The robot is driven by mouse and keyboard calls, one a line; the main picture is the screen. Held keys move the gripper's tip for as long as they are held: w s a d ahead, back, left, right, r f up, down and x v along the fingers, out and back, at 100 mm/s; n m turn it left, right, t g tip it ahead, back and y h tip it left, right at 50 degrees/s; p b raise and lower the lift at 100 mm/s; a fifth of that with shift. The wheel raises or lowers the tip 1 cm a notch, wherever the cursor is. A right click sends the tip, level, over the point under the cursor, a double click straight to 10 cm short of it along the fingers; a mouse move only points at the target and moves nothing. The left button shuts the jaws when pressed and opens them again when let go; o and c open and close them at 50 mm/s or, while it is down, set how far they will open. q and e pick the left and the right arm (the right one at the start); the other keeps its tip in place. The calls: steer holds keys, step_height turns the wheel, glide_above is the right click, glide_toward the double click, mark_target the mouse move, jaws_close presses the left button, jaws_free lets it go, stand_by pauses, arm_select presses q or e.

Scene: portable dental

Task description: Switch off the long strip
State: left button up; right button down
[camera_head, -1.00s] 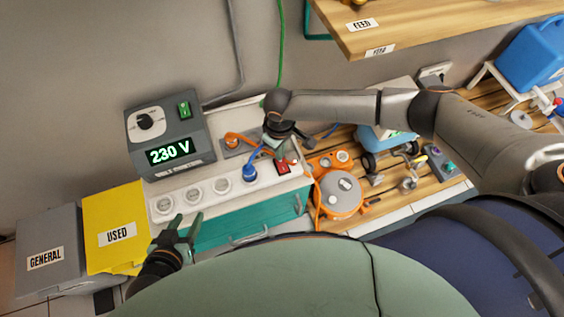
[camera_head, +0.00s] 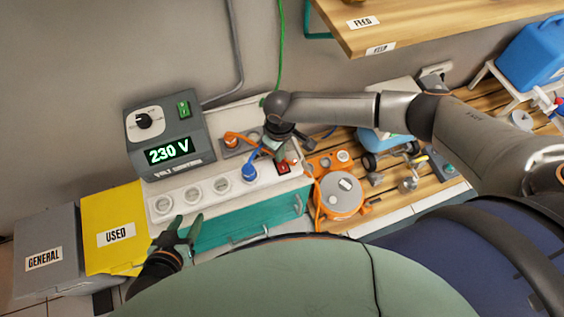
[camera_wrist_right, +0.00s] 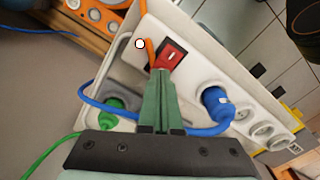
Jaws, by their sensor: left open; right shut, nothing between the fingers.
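The long strip (camera_head: 267,180) is white, with a row of round sockets and a red rocker switch (camera_head: 283,168) at its right end. A blue plug (camera_head: 249,173) sits in the socket nearest the switch. My right gripper (camera_head: 273,153) is shut and empty, its tips close to the switch. In the right wrist view its tips (camera_wrist_right: 160,74) are just beside the red switch (camera_wrist_right: 171,55) and partly overlap its edge; I cannot tell whether they touch it. My left gripper (camera_head: 183,230) is open and empty, in front of the strip's left end.
A grey voltage unit (camera_head: 190,128) reading 230 V stands behind the strip. An orange plug (camera_head: 231,139) is behind the strip. An orange cable reel (camera_head: 340,193) stands to the right. Yellow (camera_head: 112,215) and grey (camera_head: 45,255) bins are at left. A wooden shelf (camera_head: 440,25) overhangs upper right.

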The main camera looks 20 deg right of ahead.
steer(key=shift+f, duration=0.4)
steer(key=shift+r, duration=0.3)
step_height(320, 180, up, 5)
steer(key=p, duration=0.5)
steer(key=shift+f+p, duration=0.1)
steer(key=shift+p, duration=0.3)
steer(key=shift+r+p, duration=0.9)
steer(key=shift+p, duration=0.1)
steer(key=shift+f, duration=0.1)
